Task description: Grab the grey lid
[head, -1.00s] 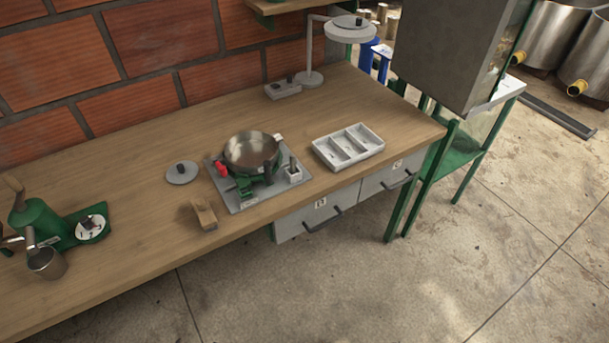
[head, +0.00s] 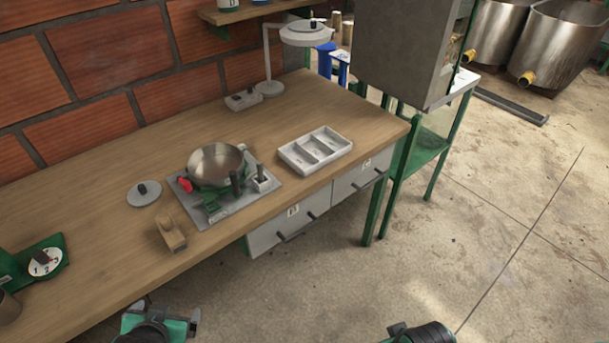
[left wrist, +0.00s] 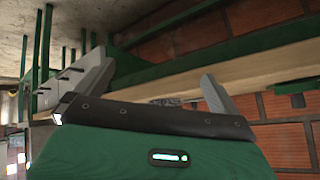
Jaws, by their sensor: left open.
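The grey lid (head: 144,194) is a flat round disc with a small black knob. It lies on the wooden table, left of the metal pan (head: 215,163), in the head view. My left gripper (head: 168,308) is at the bottom of the head view, in front of the table's front edge and well short of the lid. Its two fingers are apart with nothing between them. The left wrist view shows the open fingers (left wrist: 155,66) with the table's edge beyond, and I cannot make out the lid there. Part of my right arm shows at the bottom right, its fingers out of view.
A brown wooden block (head: 171,234) lies near the front edge, close to the lid. The pan stands on a grey plate (head: 240,207) with a red knob. A white tray (head: 316,151) is further right. A green device (head: 38,262) stands at the left.

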